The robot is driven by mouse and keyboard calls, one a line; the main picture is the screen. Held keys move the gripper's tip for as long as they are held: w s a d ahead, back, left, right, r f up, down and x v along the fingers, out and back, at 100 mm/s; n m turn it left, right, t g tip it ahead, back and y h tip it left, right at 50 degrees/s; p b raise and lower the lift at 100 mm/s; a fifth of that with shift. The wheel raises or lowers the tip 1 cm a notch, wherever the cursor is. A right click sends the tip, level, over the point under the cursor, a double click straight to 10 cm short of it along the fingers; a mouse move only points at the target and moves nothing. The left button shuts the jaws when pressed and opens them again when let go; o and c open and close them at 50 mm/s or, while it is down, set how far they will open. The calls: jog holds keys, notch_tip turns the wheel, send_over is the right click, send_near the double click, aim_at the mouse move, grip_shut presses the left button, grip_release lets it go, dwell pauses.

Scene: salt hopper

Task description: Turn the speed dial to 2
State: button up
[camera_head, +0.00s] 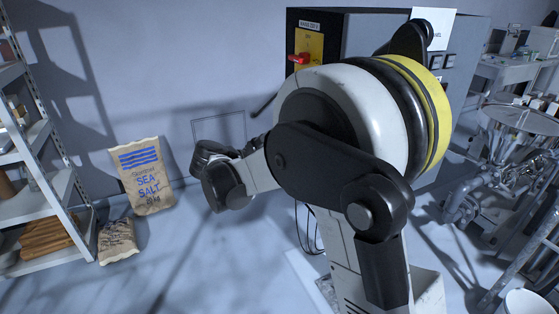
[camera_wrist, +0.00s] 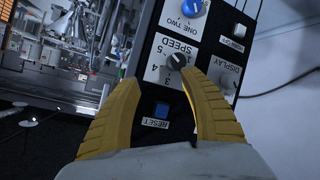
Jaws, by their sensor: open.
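The speed dial (camera_wrist: 178,61) is a small dark knob on a white plate marked SPEED, which appears upside down in the wrist view. Numbers ring the knob; 3, 4 and 5 can be made out, but I cannot tell which its pointer marks. My gripper (camera_wrist: 160,79) is open, its two yellow fingers spread wide. The fingertips appear just below the dial in the picture, and nothing is between them in their grip; contact cannot be told. In the head view the dial cannot be made out, and my arm covers much of the middle.
A blue RESET button (camera_wrist: 161,109) shows between the fingers. A blue ONE/TWO knob (camera_wrist: 194,8) and a DISPLAY button (camera_wrist: 228,82) are nearby. In the head view, a grey cabinet (camera_head: 360,30) stands behind my arm, shelves (camera_head: 40,190) and a salt sack (camera_head: 143,177) at left.

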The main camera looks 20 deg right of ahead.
jog(key=w+a+f+m+g+h, duration=0.2)
jog(key=w+a+f+m+h, duration=0.25)
jog(key=f+m, duration=0.2)
jog(key=shift+h, duration=0.35)
jog(key=d+b, duration=0.1)
jog(key=d, duration=0.2)
jog(key=d+b, duration=0.1)
jog(key=d, duration=0.3)
jog(key=d+r+b, duration=0.1)
jog(key=d, duration=0.3)
jog(key=shift+s+d+b, duration=0.2)
jog(key=shift+d+b, duration=0.05)
jog(key=shift+b, duration=0.05)
grip_shut()
